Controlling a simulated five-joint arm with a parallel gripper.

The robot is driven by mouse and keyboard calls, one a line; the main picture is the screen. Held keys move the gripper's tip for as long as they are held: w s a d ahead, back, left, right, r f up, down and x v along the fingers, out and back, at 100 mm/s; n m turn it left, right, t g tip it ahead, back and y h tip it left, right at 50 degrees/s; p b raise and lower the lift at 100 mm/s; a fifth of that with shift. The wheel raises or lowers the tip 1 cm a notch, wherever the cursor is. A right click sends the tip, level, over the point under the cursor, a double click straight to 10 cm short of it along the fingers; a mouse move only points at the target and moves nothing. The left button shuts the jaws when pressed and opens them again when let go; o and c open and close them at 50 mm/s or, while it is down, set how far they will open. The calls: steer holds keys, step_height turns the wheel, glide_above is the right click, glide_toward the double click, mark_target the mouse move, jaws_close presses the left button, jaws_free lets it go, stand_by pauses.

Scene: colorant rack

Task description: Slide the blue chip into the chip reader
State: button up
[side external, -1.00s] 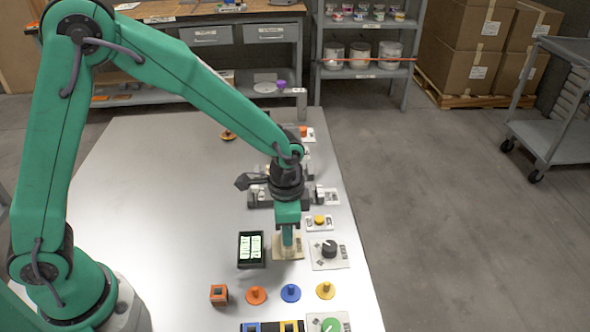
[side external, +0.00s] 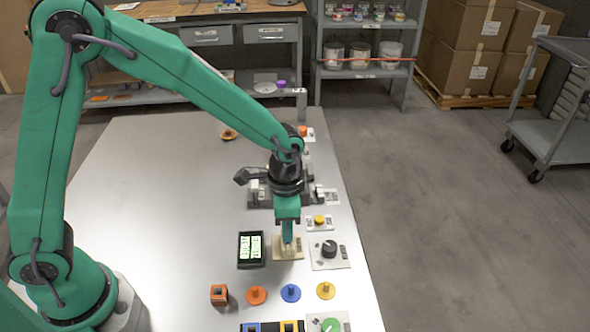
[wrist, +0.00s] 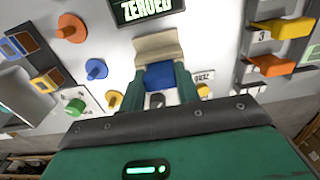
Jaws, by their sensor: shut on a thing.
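My gripper (side external: 288,242) points down over a beige block (side external: 280,252) on the table, to the right of a black display. In the wrist view my gripper (wrist: 160,84) is shut on a flat blue piece, which looks like the blue chip (wrist: 160,77). The beige block (wrist: 158,42) lies just beyond the chip in that view. I cannot tell whether chip and block touch, or whether the block is the chip reader. In the side view the fingers hide the chip.
The black display (side external: 251,249) reads "ZEROED" in the wrist view (wrist: 146,10). A black-knob plate (side external: 329,252) stands right of the block. Orange (side external: 256,294), blue (side external: 290,293) and yellow (side external: 326,290) knobbed discs stand nearer. An orange block (side external: 219,294) stands left of them. The table's left is clear.

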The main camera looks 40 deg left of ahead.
steer(key=shift+r, duration=0.3)
steer(key=shift+r, duration=0.35)
steer(key=shift+r, duration=0.15)
steer(key=shift+s+d, duration=0.1)
stand_by(0.4)
steer(key=shift+f, duration=1.55)
stand_by(0.7)
steer(key=shift+r, duration=0.35)
steer(key=shift+r, duration=0.35)
steer(key=shift+r, duration=0.35)
steer(key=shift+r, duration=0.35)
